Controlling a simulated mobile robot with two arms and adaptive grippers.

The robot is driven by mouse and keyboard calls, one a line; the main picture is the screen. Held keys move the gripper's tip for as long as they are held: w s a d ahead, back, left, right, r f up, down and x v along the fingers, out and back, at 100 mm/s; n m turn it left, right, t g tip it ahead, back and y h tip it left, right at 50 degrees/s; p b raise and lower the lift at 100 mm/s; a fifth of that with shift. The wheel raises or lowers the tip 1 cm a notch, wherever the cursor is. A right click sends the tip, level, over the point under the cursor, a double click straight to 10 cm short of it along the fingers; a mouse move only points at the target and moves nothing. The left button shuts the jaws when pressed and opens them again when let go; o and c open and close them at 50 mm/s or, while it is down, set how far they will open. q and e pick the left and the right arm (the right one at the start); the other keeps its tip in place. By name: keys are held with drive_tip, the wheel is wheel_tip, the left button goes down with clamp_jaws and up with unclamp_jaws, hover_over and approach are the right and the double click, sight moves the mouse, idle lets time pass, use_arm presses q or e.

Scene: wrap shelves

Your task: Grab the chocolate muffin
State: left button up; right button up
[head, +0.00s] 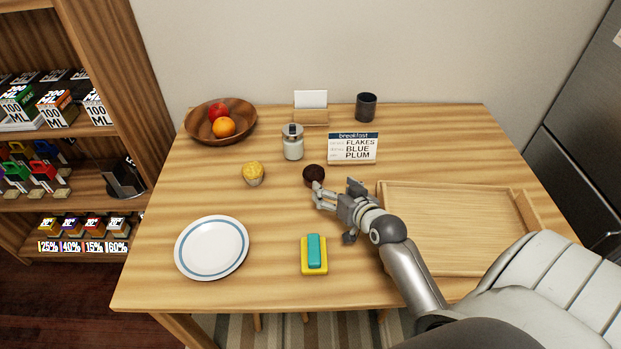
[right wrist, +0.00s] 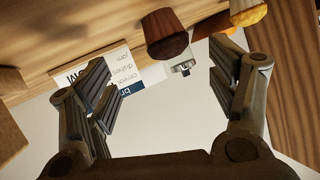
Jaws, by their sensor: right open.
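The chocolate muffin (head: 313,174), dark brown, stands on the wooden table near its middle. It also shows in the right wrist view (right wrist: 166,36), near the top edge, beyond the gap between my fingers. My right gripper (head: 335,194) is open and empty, just to the right of and in front of the muffin in the head view. One finger overlaps the muffin's lower edge there; I cannot tell whether they touch. My left gripper is not in view.
A yellow muffin (head: 253,174) stands left of the chocolate one. Behind are a glass jar (head: 293,147) and a breakfast sign (head: 353,148). A wooden tray (head: 470,258) lies right, a plate (head: 212,247) front left, and a yellow-and-teal sponge item (head: 314,254) in front.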

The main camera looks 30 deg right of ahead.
sight(319, 178)
drive_tip(key=x, duration=0.4)
drive_tip(key=shift+w+f, duration=0.1)
drive_tip(key=shift+w, duration=0.3)
drive_tip(key=shift+a+r+x, duration=0.15)
drive_tip(key=shift+x, duration=1.2)
drive_tip(key=shift+a+r+x, duration=0.15)
drive_tip(key=shift+x, duration=1.25)
drive_tip(key=shift+w, duration=0.15)
drive_tip(key=shift+c, duration=0.4)
drive_tip(key=c, duration=1.1)
drive_tip(key=shift+o, duration=0.2)
drive_tip(key=shift+r+p, duration=0.1)
drive_tip(key=shift+p, duration=0.2)
